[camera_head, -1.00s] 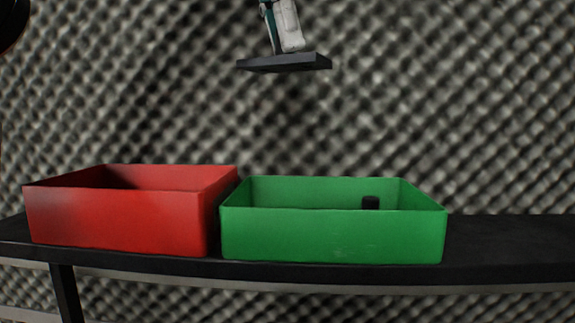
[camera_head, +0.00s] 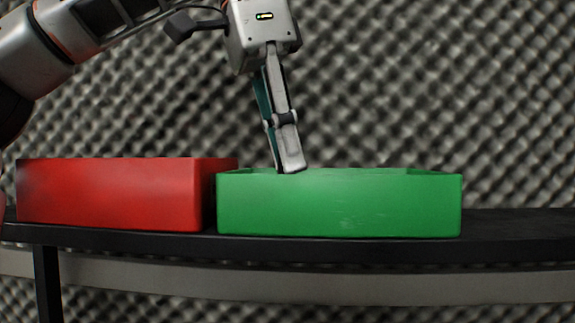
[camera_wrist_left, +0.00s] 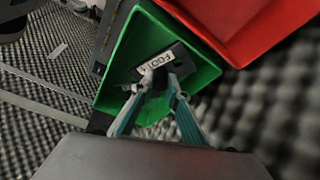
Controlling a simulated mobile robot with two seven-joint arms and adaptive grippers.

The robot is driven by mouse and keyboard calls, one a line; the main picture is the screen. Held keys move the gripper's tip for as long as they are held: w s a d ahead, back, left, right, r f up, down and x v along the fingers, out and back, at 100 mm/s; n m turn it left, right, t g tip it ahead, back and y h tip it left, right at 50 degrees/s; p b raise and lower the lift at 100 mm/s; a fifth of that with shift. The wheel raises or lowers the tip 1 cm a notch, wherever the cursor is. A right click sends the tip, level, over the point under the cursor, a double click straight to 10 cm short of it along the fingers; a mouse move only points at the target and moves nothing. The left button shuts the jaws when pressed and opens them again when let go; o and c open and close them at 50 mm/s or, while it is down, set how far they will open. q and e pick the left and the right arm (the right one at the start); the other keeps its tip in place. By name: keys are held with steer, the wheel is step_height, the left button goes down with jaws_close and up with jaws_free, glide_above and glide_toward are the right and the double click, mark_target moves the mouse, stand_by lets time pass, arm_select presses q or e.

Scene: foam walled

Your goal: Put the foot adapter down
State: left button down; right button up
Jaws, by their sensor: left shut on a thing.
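The foot adapter (camera_wrist_left: 183,61) is a dark plate with a white label reading "FOOT", seen in the left wrist view. My left gripper (camera_wrist_left: 162,76) is shut on it, inside the outline of the green bin (camera_wrist_left: 203,74). In the head view the left gripper (camera_head: 289,170) points down, with its fingertips at the rim of the green bin (camera_head: 340,207). The adapter is hidden there behind the bin's front wall. Whether it touches the bin floor cannot be told. My right gripper is in neither view.
A red bin (camera_head: 110,195) stands directly left of the green bin on a dark table (camera_head: 510,225). The table is clear to the right of the green bin. A foam wall (camera_head: 430,80) rises behind.

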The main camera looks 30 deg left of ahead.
arm_select(q)
steer(key=shift+w+f, duration=0.1)
steer(key=shift+f, duration=0.2)
steer(key=shift+r, duration=0.1)
steer(key=shift+f, duration=0.35)
steer(key=shift+f+b, duration=0.3)
steer(key=shift+b, duration=0.15)
steer(key=c, duration=2)
jaws_free()
